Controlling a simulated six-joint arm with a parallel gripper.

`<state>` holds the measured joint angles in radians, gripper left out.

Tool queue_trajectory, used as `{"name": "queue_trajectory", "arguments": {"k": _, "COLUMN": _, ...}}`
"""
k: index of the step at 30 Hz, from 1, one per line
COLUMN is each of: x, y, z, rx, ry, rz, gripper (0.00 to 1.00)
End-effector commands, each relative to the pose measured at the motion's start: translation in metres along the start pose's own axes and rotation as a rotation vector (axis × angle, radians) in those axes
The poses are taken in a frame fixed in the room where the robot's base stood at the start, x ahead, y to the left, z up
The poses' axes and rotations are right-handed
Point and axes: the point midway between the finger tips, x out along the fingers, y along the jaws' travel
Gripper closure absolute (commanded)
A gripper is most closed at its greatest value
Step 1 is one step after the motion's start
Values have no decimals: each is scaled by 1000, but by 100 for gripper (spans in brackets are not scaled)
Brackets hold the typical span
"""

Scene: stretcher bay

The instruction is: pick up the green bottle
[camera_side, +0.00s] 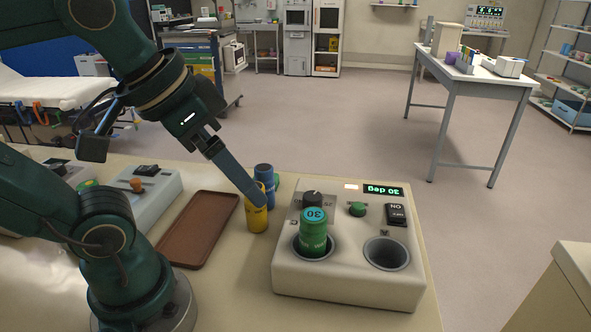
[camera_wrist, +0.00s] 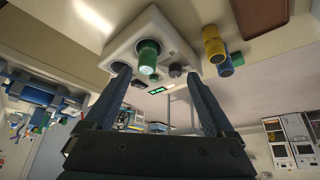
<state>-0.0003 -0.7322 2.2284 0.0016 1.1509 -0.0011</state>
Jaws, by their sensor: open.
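The green bottle (camera_side: 313,232) stands upright in the left well of a white warmer box (camera_side: 345,283). Its cap is teal and marked 30. The right well (camera_side: 386,254) is empty. My gripper (camera_side: 262,203) is in front of the yellow bottle in the side view, left of the green bottle and apart from it. In the wrist view my gripper (camera_wrist: 160,90) has its two fingers wide apart with nothing between them. The green bottle (camera_wrist: 148,57) shows beyond the fingertips there, between them in the picture.
A yellow bottle (camera_side: 256,220) and a blue bottle (camera_side: 264,173) stand left of the box. A brown tray (camera_side: 197,230) lies farther left and looks empty. The box carries a knob, a green button, a black switch (camera_side: 396,213) and a display reading 30 deg (camera_side: 384,190).

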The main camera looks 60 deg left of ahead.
Motion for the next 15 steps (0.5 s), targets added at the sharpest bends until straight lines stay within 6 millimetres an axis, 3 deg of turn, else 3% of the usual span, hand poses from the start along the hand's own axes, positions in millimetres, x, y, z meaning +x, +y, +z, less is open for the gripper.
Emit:
{"name": "queue_trajectory", "arguments": {"k": 7, "x": 13, "y": -47, "z": -49, "rx": -58, "ry": 192, "rz": -190, "gripper": 11}}
{"name": "queue_trajectory", "arguments": {"k": 15, "x": 10, "y": -97, "z": -116, "rx": -29, "ry": 480, "rz": -373, "gripper": 11}}
